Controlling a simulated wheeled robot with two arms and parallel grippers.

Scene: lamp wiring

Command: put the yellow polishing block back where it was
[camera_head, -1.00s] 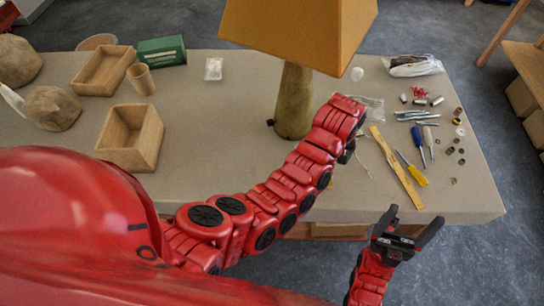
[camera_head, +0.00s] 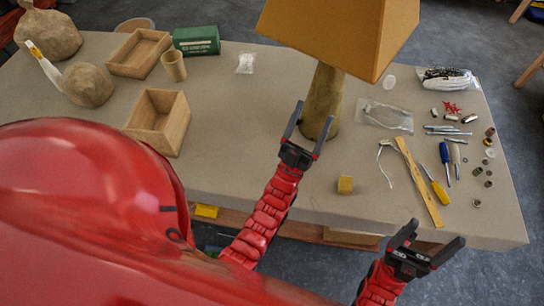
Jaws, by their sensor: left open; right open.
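The yellow polishing block (camera_head: 345,185) is a small cube lying on the table near its front edge, to the right of my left gripper and left of the wooden ruler. My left gripper (camera_head: 313,112) is open and empty, its fingers pointing toward the lower part of the lamp's stem (camera_head: 324,92); whether they touch the stem is unclear. My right gripper (camera_head: 437,231) is open and empty at the table's front edge, below the ruler. The block stands apart from both grippers.
Wooden boxes (camera_head: 158,122) and a green box (camera_head: 197,40) stand to the left. Another yellow item (camera_head: 206,211) shows below the table's front edge.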

